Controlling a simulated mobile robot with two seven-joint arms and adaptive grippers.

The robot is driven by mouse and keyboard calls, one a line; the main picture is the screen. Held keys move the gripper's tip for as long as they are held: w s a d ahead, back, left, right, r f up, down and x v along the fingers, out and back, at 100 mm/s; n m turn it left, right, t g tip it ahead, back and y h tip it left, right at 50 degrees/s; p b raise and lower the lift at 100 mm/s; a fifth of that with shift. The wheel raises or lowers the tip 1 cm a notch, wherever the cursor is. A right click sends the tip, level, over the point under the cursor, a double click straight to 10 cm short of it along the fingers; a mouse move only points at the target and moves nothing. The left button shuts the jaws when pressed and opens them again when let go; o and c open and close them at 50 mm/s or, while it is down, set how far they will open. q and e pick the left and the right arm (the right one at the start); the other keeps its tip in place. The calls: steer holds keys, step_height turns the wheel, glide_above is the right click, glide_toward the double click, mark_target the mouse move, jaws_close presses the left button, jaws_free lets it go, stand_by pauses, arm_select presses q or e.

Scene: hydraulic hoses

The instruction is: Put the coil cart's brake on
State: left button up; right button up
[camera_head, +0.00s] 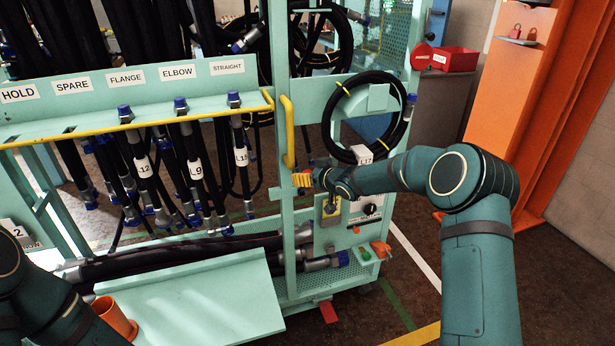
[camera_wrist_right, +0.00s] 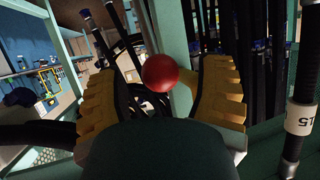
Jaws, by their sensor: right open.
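The coil cart (camera_head: 349,280) is a pale green frame with hoses hung and laid on it. My right gripper (camera_head: 302,180) reaches in from the right to the cart's upright post, below the yellow handle (camera_head: 288,130). In the right wrist view a red ball knob (camera_wrist_right: 160,73) shows between the two yellow finger pads of my open right gripper (camera_wrist_right: 164,95). Gaps show beside the ball, and I cannot tell how deep it sits between them.
A panel with a black dial (camera_head: 370,208) sits just below my right wrist. A red pedal-like piece (camera_head: 328,312) shows at the cart's foot. A coiled hose (camera_head: 338,100) hangs above my right forearm. An orange column (camera_head: 520,90) stands at right.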

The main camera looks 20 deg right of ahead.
steer(key=shift+w+a+f, duration=0.15)
steer(key=shift+w+a, duration=0.05)
steer(key=shift+w, duration=0.25)
jaws_close()
